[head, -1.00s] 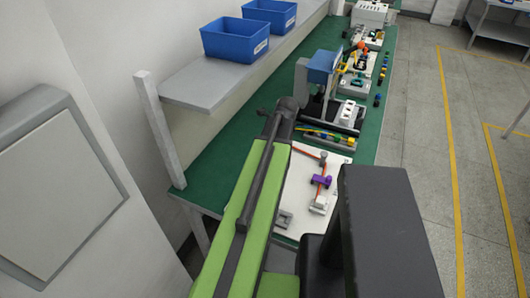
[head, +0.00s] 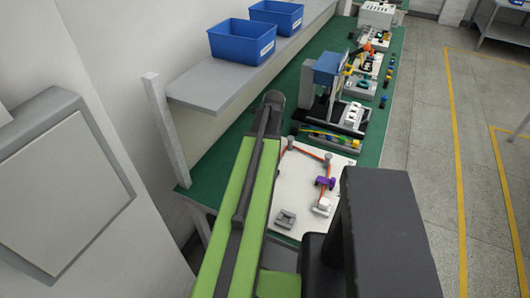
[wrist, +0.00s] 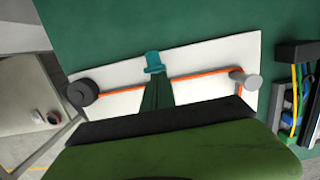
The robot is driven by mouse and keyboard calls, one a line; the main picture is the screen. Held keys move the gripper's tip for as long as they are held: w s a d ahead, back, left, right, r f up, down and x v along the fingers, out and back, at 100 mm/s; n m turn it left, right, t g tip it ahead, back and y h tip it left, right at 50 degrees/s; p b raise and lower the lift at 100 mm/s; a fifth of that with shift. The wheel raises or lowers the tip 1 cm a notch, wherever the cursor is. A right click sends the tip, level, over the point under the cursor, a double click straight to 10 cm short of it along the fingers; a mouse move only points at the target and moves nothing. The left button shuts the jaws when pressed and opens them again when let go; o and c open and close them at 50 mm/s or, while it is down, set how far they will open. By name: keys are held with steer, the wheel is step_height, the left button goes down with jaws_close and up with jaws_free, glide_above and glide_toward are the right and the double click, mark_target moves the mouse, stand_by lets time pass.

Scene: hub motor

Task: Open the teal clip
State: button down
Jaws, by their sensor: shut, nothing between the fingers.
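The teal clip (wrist: 153,62) stands at the upper edge of the white board in the wrist view, with the orange cable (wrist: 200,75) running to both sides of it. My gripper (wrist: 156,80) is shut and empty. Its dark fingers point at the clip from just below it in the picture; I cannot tell whether they touch it. The clip's lower part is partly hidden by the fingers. In the head view my arm hides the gripper and the teal clip. A purple clip (head: 325,182) shows on the same board.
The white board (head: 298,178) lies on the green table (head: 385,135). A tray of coloured cables (head: 330,138) lies beyond the board. A shelf with blue bins (head: 242,42) is at left.

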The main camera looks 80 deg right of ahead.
steer(key=shift+w, duration=0.15)
steer(key=shift+w+r+p, duration=0.1)
steer(key=shift+r+p, duration=0.75)
steer(key=s+a+r+p, duration=0.1)
steer(key=s+r+p, duration=0.2)
steer(key=r+p, duration=0.8)
steer(key=shift+s, duration=0.15)
